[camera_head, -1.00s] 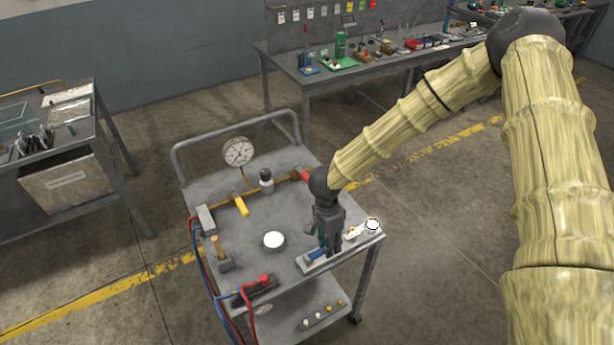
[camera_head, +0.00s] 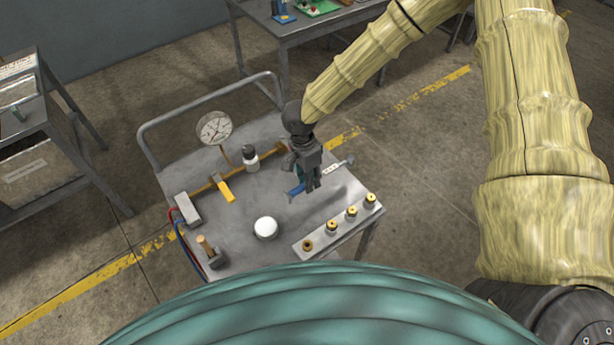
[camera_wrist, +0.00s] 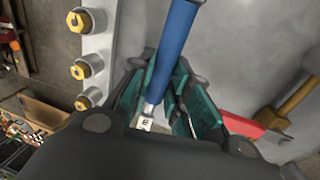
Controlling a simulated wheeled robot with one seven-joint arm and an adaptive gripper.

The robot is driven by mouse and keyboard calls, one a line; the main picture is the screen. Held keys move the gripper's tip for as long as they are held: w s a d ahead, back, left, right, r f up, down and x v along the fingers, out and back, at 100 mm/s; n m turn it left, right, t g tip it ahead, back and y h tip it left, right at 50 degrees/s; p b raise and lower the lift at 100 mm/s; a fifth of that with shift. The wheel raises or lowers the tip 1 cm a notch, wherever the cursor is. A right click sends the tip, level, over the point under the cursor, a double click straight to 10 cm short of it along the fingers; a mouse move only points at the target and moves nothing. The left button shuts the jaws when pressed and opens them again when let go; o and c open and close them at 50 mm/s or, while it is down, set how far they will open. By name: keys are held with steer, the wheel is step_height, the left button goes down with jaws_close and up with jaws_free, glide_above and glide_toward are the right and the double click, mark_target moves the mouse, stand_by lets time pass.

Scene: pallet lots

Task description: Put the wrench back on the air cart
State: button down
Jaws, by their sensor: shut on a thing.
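The wrench (camera_head: 297,189) has a blue handle and a pale metal end that reaches out to the right of my gripper in the head view. My gripper (camera_head: 309,185) is shut on it, and the wrench seems to be held above the top of the air cart (camera_head: 225,245). In the wrist view the blue handle (camera_wrist: 175,45) runs up from between the fingers (camera_wrist: 160,100), with a metal shaft and a small white tag marked E below it. The fingers hide part of the wrench.
A metal strip with several brass fittings (camera_head: 318,240) lies along the cart's near right edge. A workbench (camera_head: 300,35) is behind.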

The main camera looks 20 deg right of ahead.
mark_target(310, 200)
steer(key=shift+w+f+b, duration=0.1)
steer(key=shift+f+b, duration=0.2)
steer(key=shift+f, duration=0.3)
steer(key=shift+w+f+b, duration=0.25)
steer(key=shift+f+b, duration=0.1)
steer(key=shift+f, duration=0.2)
steer(key=shift+w+f+b, duration=0.25)
steer(key=shift+f+b, duration=0.1)
steer(key=shift+f, duration=0.2)
steer(key=shift+f+b, duration=0.35)
steer(key=shift+s+d+f+b, duration=0.1)
steer(key=shift+s+f+b, duration=0.25)
steer(key=shift+f+b, duration=0.3)
steer(key=shift+w+f+b, duration=0.2)
steer(key=shift+f+b, duration=0.45)
steer(key=shift+b, duration=0.05)
steer(key=shift+s, duration=0.1)
steer(key=shift+r, duration=0.1)
steer(key=shift+f, duration=0.6)
steer(key=c, duration=1.3)
jaws_free()
